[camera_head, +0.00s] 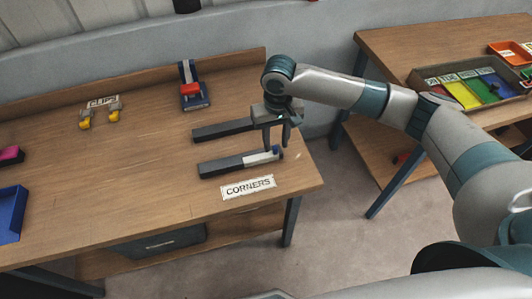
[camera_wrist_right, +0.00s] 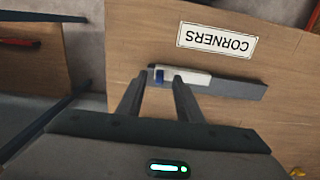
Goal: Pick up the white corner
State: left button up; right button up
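The white corner (camera_head: 258,158) lies along the right end of the front dark grey holder (camera_head: 220,167), behind the "CORNERS" label. It also shows in the right wrist view (camera_wrist_right: 188,75), with a small blue piece (camera_wrist_right: 160,75) at its end. My right gripper (camera_head: 277,147) points down over that end of the holder. In the right wrist view its two fingers (camera_wrist_right: 159,78) are apart with nothing held between them, the white corner just beyond the tips. Whether the fingers touch it cannot be told. My left gripper is in neither view.
A second dark grey holder (camera_head: 220,131) lies just behind, seemingly empty. The "CORNERS" label (camera_head: 249,188) is near the front edge. Clips (camera_head: 113,115), a blue-and-red fixture (camera_head: 192,90) and a blue bin (camera_head: 10,213) stand further left. A parts tray (camera_head: 460,90) is on the right table.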

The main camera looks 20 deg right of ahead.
jog(key=shift+f, duration=1.05)
grip_shut()
